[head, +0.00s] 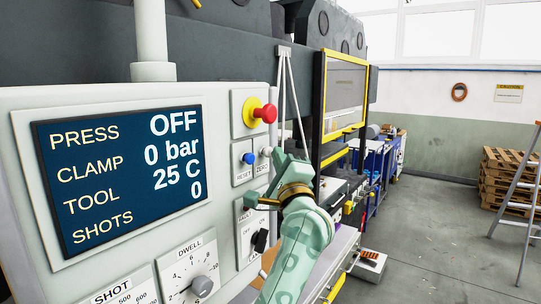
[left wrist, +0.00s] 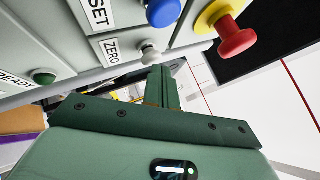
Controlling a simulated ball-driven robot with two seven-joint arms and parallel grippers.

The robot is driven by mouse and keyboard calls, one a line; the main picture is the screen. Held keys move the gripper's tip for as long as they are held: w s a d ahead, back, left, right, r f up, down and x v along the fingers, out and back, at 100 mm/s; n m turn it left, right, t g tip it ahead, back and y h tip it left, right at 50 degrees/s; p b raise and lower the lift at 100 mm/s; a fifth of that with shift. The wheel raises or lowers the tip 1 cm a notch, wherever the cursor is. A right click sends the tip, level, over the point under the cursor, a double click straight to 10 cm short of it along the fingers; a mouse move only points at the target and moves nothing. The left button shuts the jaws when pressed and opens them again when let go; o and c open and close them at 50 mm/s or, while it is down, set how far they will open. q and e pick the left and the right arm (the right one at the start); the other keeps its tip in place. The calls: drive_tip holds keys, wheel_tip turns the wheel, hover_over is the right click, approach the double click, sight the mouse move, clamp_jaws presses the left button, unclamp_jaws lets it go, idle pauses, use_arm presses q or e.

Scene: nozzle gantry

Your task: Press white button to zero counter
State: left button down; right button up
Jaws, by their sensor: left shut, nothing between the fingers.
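The small white button (head: 265,152) sits on the panel to the right of the blue button, partly screened by my gripper. In the left wrist view the white button (left wrist: 150,52) stands out beside its ZERO label (left wrist: 112,48). My left gripper (head: 279,154) is shut and empty, its tips close to the white button. In the left wrist view the shut fingers (left wrist: 160,76) appear just below the button; I cannot tell whether they touch it. The display (head: 122,175) reads PRESS OFF, CLAMP 0 bar, TOOL 25 C, SHOTS 0. My right gripper is out of view.
The blue RESET button (head: 249,158) is close on the left, and the red emergency knob (head: 264,113) on its yellow base sticks out above. A black switch (head: 260,240) and the DWELL dial (head: 202,286) are lower. Open floor (head: 430,210) lies to the right.

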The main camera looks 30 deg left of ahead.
use_arm(q)
drive_tip(key=shift+s+d, duration=0.1)
drive_tip(key=shift+d, duration=0.35)
drive_tip(key=shift+d, duration=0.1)
drive_tip(key=d+b, duration=0.2)
drive_tip(key=d, duration=0.2)
drive_tip(key=shift+s+d+b, duration=0.15)
drive_tip(key=shift+d+b, duration=0.2)
drive_tip(key=shift+d, duration=0.05)
idle(0.6)
